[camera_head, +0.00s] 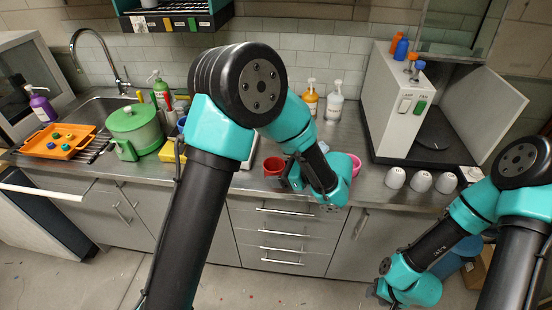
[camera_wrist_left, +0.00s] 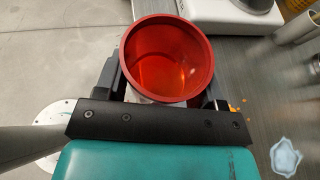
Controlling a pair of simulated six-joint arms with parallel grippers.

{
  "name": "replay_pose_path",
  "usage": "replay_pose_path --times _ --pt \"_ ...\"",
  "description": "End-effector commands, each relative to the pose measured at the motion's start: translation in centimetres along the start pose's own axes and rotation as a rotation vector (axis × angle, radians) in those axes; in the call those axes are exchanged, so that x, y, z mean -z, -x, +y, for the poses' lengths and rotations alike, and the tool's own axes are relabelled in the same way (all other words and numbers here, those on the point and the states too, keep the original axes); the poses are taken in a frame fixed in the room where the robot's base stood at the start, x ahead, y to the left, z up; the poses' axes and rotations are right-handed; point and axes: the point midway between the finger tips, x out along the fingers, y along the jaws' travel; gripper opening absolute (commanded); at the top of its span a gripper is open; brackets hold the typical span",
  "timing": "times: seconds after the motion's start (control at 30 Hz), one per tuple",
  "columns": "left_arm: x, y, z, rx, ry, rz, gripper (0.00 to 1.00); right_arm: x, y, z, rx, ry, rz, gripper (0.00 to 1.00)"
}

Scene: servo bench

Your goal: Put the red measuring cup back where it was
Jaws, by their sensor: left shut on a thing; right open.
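The red measuring cup (camera_head: 273,167) shows in the head view near the counter's front edge, partly hidden by my left gripper (camera_head: 285,178). In the left wrist view the red measuring cup (camera_wrist_left: 168,58) is upright, with its round mouth facing the camera and nothing clearly visible inside. The fingers of my left gripper (camera_wrist_left: 162,92) lie on both sides of it, shut on it. I cannot tell whether its base touches the counter. My right gripper (camera_head: 376,293) is open, low at the right in front of the cabinets, far from the cup.
A pink cup (camera_head: 355,162) stands right of my left wrist. A white appliance (camera_wrist_left: 238,12) is close beyond the red cup. Several white cups (camera_head: 421,181) line the right front edge. A green pot (camera_head: 135,128) and orange tray (camera_head: 58,140) stand at left.

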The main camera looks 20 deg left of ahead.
Motion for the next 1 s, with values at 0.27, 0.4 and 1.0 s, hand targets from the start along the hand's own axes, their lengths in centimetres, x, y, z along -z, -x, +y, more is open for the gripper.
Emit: replay_pose_path --times 0.27,0.4,1.0 --pt "-0.3 -2.1 -5.2 -0.003 0.002 0.000 0.37 0.0 0.0 0.0 0.000 0.000 0.000 0.43" --pt "-0.4 -3.1 -7.8 -0.002 0.002 0.000 0.37 0.0 0.0 0.0 0.000 0.000 0.000 0.43" --pt "-0.6 -4.0 -10.4 0.000 0.000 0.000 0.37 0.0 0.0 0.0 0.000 0.000 0.000 0.43"
